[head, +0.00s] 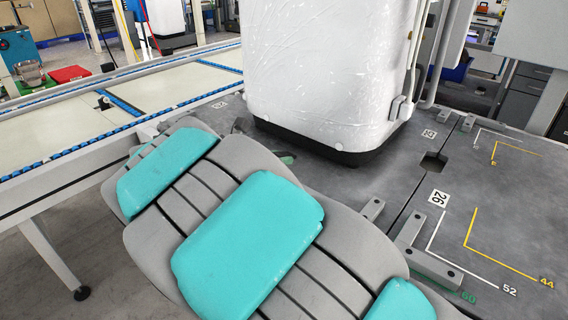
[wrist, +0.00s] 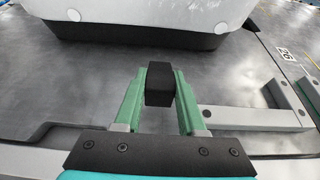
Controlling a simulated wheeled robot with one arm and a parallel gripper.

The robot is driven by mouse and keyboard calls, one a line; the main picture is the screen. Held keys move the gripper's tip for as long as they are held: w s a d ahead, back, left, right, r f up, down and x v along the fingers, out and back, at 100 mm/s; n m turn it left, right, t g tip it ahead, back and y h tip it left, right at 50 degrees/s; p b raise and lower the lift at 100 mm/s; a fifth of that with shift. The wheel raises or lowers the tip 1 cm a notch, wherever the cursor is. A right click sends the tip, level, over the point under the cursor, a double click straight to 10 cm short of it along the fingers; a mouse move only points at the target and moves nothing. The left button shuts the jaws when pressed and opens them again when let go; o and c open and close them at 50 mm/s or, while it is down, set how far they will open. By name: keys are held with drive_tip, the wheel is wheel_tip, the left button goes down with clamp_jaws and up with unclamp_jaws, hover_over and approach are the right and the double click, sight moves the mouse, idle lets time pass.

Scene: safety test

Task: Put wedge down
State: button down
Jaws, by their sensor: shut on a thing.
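The wedge (wrist: 160,84) shows in the wrist view as a small dark block with a squarish near face. My gripper (wrist: 159,76) has two green fingers, shut on the wedge from both sides. The wedge is above the grey platform (wrist: 85,92), in front of the white wrapped load with a black base (wrist: 135,33). I cannot tell whether it touches the platform or the load's base. In the head view my grey and teal arm hides the wedge and most of the gripper; a small green part shows beside the load.
The white wrapped load (head: 330,70) stands on the grey platform (head: 480,205) in the head view. Metal brackets (head: 430,265) and a square hole (head: 433,162) lie to its right. A roller-edged conveyor (head: 75,125) runs along the left.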

drive_tip(key=x, duration=0.2)
drive_tip(key=shift+w+d+r, duration=0.1)
drive_tip(key=shift+w+d, duration=0.05)
drive_tip(key=shift+w, duration=0.3)
drive_tip(key=shift+f, duration=1.65)
drive_tip(key=c, duration=0.5)
unclamp_jaws()
drive_tip(key=v, duration=1.2)
drive_tip(key=shift+r, duration=0.1)
